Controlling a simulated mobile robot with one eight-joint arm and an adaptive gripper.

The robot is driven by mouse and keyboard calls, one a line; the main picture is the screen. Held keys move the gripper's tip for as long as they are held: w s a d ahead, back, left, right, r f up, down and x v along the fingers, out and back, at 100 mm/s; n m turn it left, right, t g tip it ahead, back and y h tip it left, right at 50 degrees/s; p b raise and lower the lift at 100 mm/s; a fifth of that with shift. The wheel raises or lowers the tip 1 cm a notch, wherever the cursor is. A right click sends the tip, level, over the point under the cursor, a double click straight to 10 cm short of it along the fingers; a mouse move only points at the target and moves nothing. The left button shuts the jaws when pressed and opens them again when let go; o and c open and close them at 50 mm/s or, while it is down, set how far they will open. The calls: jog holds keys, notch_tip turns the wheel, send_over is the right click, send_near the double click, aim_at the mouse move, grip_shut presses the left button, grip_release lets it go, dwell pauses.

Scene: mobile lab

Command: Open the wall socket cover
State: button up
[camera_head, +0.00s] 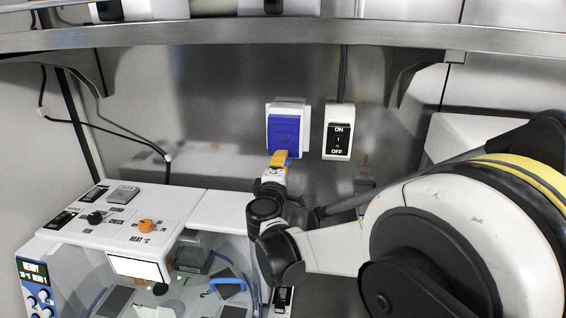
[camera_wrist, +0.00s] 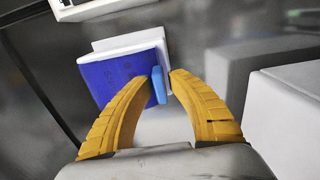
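The wall socket has a blue cover (camera_head: 284,132) on a white housing (camera_head: 303,108), and the cover lies shut against it. In the wrist view the blue cover (camera_wrist: 118,84) looks tilted, with a lighter blue tab (camera_wrist: 159,86) at its right edge. My gripper (camera_head: 280,158) reaches up from below to the cover's lower edge. The socket's inside is hidden behind the cover.
A white ON/OFF switch (camera_head: 338,132) is on the wall just right of the socket. A metal shelf (camera_head: 230,35) runs above. A white lab machine (camera_head: 170,215) with knobs and a clear lid stands below left. A white box (camera_wrist: 285,108) is at right in the wrist view.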

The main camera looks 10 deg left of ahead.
grip_shut()
jog(key=shift+s+r+g+p, duration=0.2)
jog(key=shift+s+g+p, duration=0.1)
jog(key=shift+p, duration=0.05)
jog(key=s+r+g+p, duration=0.7)
jog(key=r+g+p, duration=0.1)
jog(key=r+p, duration=0.2)
jog(key=shift+s+d+h+p, duration=0.25)
jog(key=shift+s+h+p, duration=0.05)
jog(key=shift+p, duration=0.5)
jog(key=shift+r, duration=0.15)
grip_release()
